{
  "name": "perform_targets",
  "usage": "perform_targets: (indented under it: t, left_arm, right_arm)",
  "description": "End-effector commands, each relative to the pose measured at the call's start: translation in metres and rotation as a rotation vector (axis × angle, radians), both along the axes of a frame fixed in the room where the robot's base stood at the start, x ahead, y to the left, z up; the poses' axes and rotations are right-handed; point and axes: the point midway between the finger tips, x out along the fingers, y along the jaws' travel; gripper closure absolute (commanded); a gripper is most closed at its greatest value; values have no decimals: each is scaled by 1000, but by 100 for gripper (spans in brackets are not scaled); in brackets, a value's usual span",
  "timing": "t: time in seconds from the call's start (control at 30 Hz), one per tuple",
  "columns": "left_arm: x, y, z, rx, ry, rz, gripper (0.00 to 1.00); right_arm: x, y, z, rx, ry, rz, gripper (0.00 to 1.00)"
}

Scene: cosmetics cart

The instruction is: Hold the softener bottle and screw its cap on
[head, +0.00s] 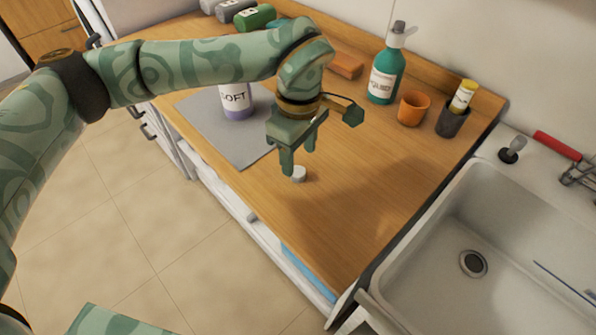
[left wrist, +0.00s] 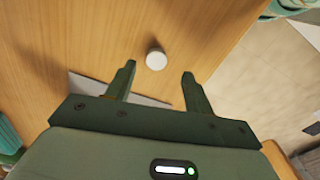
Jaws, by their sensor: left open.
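The softener bottle (head: 236,101) is white and purple with "SOFT" lettering. It stands on a grey mat (head: 226,138), and its top is hidden behind my left arm in the head view. A small white cap (head: 299,174) sits on the bare wood counter, apart from the bottle. The cap also shows in the left wrist view (left wrist: 156,59), just beyond the fingertips and between their lines. My left gripper (head: 297,165) is open and empty, pointing down above the cap; its spread fingers also show in the left wrist view (left wrist: 159,70). My right gripper is not in view.
A teal bottle (head: 383,78), an orange cup (head: 413,108) and a dark cup (head: 451,121) holding a yellow-capped tube stand along the back of the counter (head: 345,215). A sink (head: 480,225) lies to the right. The counter's front right is clear.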

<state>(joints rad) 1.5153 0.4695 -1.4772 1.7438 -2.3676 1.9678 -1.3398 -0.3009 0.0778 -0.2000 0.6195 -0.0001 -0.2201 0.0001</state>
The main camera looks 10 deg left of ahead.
Motion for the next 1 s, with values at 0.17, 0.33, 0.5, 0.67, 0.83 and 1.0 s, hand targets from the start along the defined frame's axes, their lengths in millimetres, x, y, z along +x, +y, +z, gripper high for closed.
perform_targets:
  t: [0.17, 0.33, 0.5, 0.67, 0.83, 1.0]
  left_arm:
    - [0, 0, 0, 0, 0, 0, 47]
    - [3, 2, -20, 0, 5, 0, 47]
    - [6, 4, -45, 0, 4, -1, 47]
    - [6, 4, -53, -1, 0, -1, 47]
    - [6, 4, -52, 0, -1, 0, 47]
    - [6, 4, -52, 0, -1, 0, 55]
  right_arm:
    - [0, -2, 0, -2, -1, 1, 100]
    - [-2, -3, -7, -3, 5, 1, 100]
    - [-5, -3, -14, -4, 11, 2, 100]
    - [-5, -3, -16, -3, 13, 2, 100]
    - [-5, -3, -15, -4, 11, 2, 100]
    - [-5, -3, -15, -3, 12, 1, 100]
